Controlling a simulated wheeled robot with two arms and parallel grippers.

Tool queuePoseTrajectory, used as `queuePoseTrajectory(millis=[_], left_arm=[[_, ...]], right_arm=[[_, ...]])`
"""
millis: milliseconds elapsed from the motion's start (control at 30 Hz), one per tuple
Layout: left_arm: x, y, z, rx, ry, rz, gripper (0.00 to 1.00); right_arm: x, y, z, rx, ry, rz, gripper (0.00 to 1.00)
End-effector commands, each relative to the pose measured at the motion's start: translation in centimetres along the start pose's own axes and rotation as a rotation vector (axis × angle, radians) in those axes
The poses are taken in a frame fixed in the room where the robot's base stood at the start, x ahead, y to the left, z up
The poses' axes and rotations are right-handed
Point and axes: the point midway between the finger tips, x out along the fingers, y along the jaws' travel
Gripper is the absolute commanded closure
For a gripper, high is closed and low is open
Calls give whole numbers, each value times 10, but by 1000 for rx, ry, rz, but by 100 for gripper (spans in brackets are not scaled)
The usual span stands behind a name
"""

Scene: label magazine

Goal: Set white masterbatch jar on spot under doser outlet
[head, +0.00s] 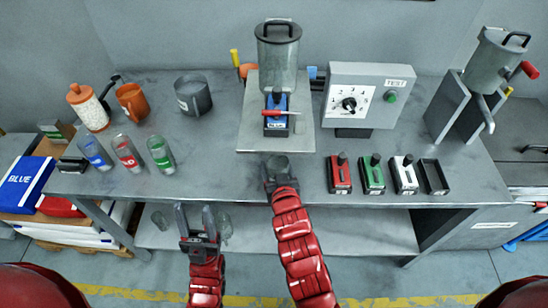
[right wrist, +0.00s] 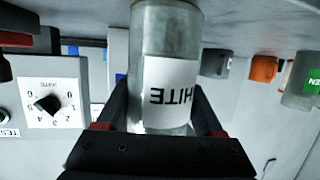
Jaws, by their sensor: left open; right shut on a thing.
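The white masterbatch jar, a clear jar labelled WHITE (right wrist: 165,80), is in my right gripper (head: 278,182); its top also shows in the head view (head: 277,166). The gripper is shut on it, at the front edge of the grey base plate (head: 250,142). On that plate stands the central doser with a grey hopper (head: 278,55) and a blue block marked BLUE (head: 276,115) below it. The outlet and the spot under it cannot be made out. My left gripper (head: 196,220) is open and empty, in front of the bench's front edge.
Clear jars with blue (head: 95,153), red (head: 127,153) and green (head: 161,154) labels stand to the left. A dial box marked TEST (head: 370,95) is right of the doser. Red (head: 340,175), green (head: 372,175) and white (head: 404,175) blocks stand at the front right.

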Motion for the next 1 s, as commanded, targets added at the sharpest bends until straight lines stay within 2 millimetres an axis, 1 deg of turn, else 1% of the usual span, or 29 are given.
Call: queuePoseTrajectory(millis=[67,233,300,367,567,667,700,833,1000], left_arm=[[3,0,0,0,0,0,50],[10,0,-2,0,0,0,50],[17,-1,-3,0,0,0,50],[16,-1,-3,0,0,0,50],[13,-1,-2,0,0,0,50],[10,0,-2,0,0,0,50],[11,-1,-2,0,0,0,50],[11,0,-2,0,0,0,50],[11,-1,-2,0,0,0,50]], right_arm=[[7,1,-5,1,2,1,96],[34,1,-14,2,0,2,96],[33,1,-8,0,-2,1,96],[34,0,-4,0,-2,0,96],[34,0,-4,0,0,0,96],[35,0,0,1,0,0,96],[35,0,-1,0,-1,0,26],[35,0,-1,1,0,0,2],[35,0,-1,0,-1,0,1]])
